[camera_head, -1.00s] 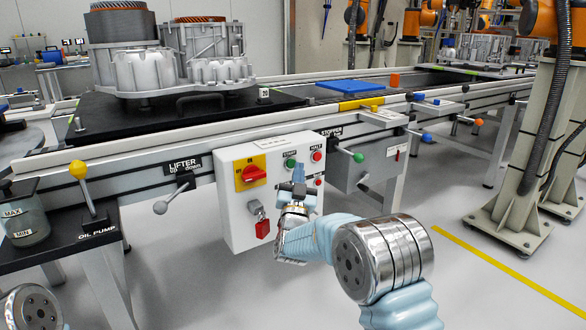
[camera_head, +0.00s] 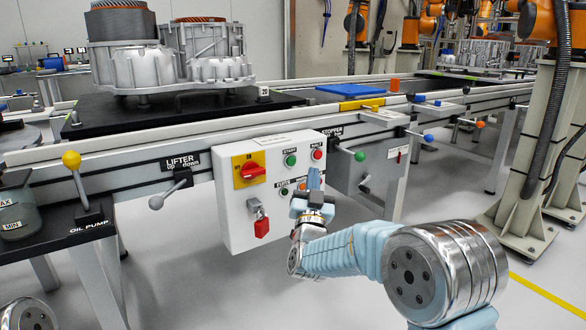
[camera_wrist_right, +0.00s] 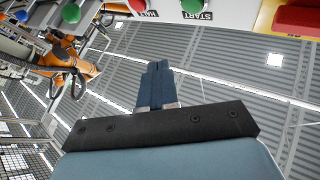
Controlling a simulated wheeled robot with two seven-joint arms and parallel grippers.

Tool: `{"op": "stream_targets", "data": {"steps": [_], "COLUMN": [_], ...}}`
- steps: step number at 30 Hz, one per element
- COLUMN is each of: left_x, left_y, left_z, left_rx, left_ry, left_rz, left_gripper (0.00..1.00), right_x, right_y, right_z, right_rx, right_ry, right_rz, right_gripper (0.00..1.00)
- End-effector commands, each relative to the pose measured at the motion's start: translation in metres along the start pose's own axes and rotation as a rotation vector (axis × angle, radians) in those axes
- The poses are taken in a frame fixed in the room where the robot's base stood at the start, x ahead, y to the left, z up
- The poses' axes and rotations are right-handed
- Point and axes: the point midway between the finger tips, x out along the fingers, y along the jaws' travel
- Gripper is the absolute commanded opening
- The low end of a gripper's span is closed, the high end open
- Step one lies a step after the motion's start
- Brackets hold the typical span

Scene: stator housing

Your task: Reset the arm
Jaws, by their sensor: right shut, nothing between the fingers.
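My right gripper (camera_head: 313,178) is in front of the lower right part of a white control box (camera_head: 232,213). Its fingers are shut with nothing between them and point upward in the head view. In the right wrist view the blue fingers (camera_wrist_right: 157,85) are pressed together, with the box's button face along the top edge. Whether the gripper touches the box cannot be told. My right arm comes in from the lower right. Only a link of my left arm shows at the bottom left; its gripper is out of view.
The box carries a red switch (camera_head: 252,170), a green START button (camera_head: 291,160), a red HALT button (camera_head: 317,155) and a red padlock (camera_head: 262,228). Levers with a yellow knob (camera_head: 71,159) and green knob (camera_head: 360,156) stick out nearby.

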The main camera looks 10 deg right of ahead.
Motion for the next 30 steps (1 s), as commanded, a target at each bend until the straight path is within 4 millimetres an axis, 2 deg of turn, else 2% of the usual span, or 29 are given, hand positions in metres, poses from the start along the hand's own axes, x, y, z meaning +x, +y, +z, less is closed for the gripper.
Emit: {"op": "stream_targets", "data": {"steps": [14, 17, 20, 23, 24, 26, 27, 29, 30], "left_x": [0.000, -0.002, -0.010, -0.023, -0.029, -0.038, -0.044, -0.052, -0.057], "left_y": [0.000, 0.001, 0.004, 0.010, 0.013, 0.017, 0.019, 0.023, 0.026], "left_z": [0.000, 0.000, 0.000, 0.000, 0.001, 0.001, 0.001, 0.001, 0.002], "left_rx": [0.000, 0.000, 0.001, 0.002, 0.003, 0.005, 0.005, 0.006, 0.007], "left_ry": [0.000, 0.000, -0.001, -0.003, -0.003, -0.005, -0.006, -0.007, -0.008], "left_rz": [0.000, 0.000, 0.001, 0.003, 0.003, 0.005, 0.005, 0.007, 0.007], "left_gripper": [0.38, 0.38, 0.38, 0.38, 0.38, 0.38, 0.38, 0.38, 0.38], "right_x": [0.000, -0.002, -0.011, -0.040, -0.058, -0.093, -0.120, -0.164, -0.196], "right_y": [0.000, 0.001, 0.003, 0.011, 0.016, 0.025, 0.031, 0.041, 0.047], "right_z": [-0.001, 0.005, 0.035, 0.092, 0.118, 0.157, 0.180, 0.209, 0.224], "right_rx": [0.000, -0.004, -0.020, -0.041, -0.048, -0.054, -0.054, -0.050, -0.043], "right_ry": [0.000, -0.021, -0.126, -0.333, -0.439, -0.609, -0.723, -0.893, -1.007], "right_rz": [0.000, -0.005, -0.026, -0.059, -0.072, -0.090, -0.100, -0.109, -0.113], "right_gripper": [0.00, 0.00, 0.00, 0.00, 0.00, 0.00, 0.00, 0.00, 0.00]}}
